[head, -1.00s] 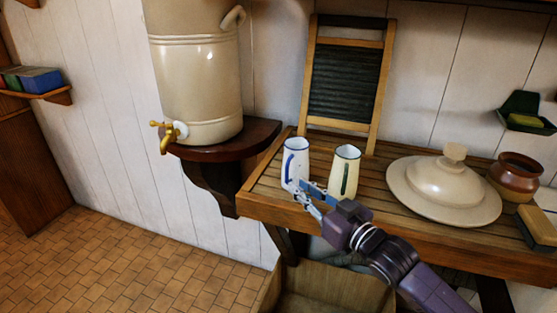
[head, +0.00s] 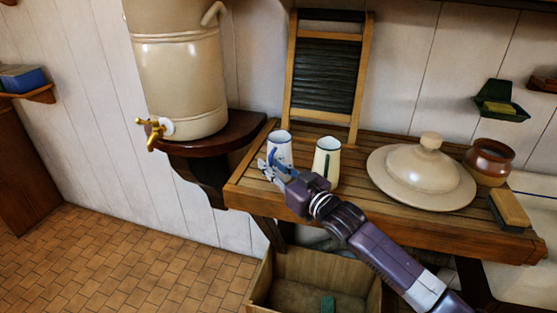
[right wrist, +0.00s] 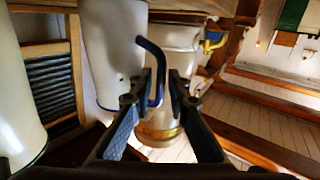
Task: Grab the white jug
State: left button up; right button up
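The white jug (head: 279,146), with a blue rim and blue handle, stands upright near the left end of the slatted wooden counter (head: 350,197). My right gripper (head: 271,164) is at its front left, by the handle. In the right wrist view, the jug's white body (right wrist: 112,50) is at the upper left. Its blue handle (right wrist: 157,75) hangs between the two spread fingers of my right gripper (right wrist: 160,82). The fingers are open, and I see no firm grip on the handle. My left gripper is not in view.
A cream jug (head: 327,158) stands close on the right of the white jug. A lidded cream dish (head: 420,180), brown pot (head: 489,160) and brush (head: 509,211) are farther right. A washboard (head: 325,75) leans behind. A large tapped urn (head: 180,80) stands left on a shelf.

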grip_shut()
jog(key=shift+r, duration=0.15)
jog(key=shift+r, duration=0.15)
